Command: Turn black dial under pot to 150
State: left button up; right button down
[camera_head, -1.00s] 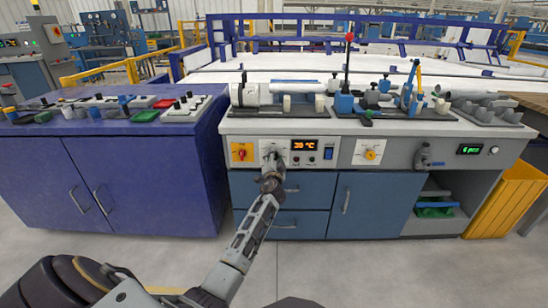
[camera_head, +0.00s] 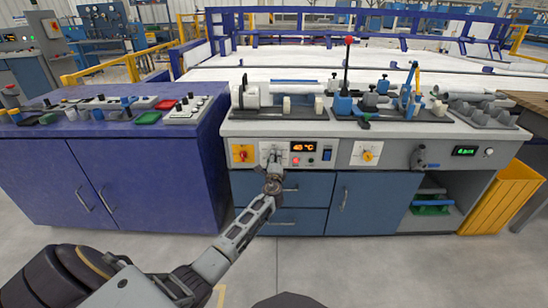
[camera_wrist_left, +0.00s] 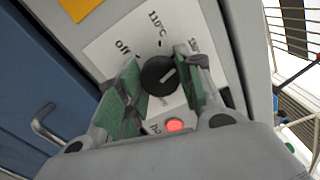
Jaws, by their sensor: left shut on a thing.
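The black dial (camera_wrist_left: 158,75) shows in the left wrist view, on a white plate (camera_wrist_left: 112,50) marked OFF, 110°C and a partly covered label at right. Its pale pointer line slants between that side and the lower left. My left gripper (camera_wrist_left: 162,83) has its green-padded fingers on both sides of the dial, shut on it. In the head view my left gripper (camera_head: 273,162) is at the panel and hides the dial. The orange display (camera_head: 303,147) beside it seems to read 40 °C. I see no clear pot. My right gripper is out of view.
A red light (camera_wrist_left: 175,125) glows beside the dial. A red knob on a yellow plate (camera_head: 242,153) is left of it, a yellow knob (camera_head: 367,155) farther right. Pipes and clamps stand on the bench top (camera_head: 330,128). A blue cabinet (camera_head: 110,185) stands left.

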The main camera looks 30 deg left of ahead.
pick_arm(q)
jog(key=shift+d+m+p, duration=0.1)
jog(key=shift+m+p, duration=0.7)
jog(key=shift+m, duration=0.8)
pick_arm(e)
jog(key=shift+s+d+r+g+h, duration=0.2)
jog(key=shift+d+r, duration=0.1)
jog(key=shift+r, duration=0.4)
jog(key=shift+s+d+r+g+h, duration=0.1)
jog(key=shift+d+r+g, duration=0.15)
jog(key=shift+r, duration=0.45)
pick_arm(q)
jog(key=o, duration=1)
jog(key=shift+o, duration=0.2)
jog(key=shift+s, duration=0.1)
jog(key=v, duration=1.2)
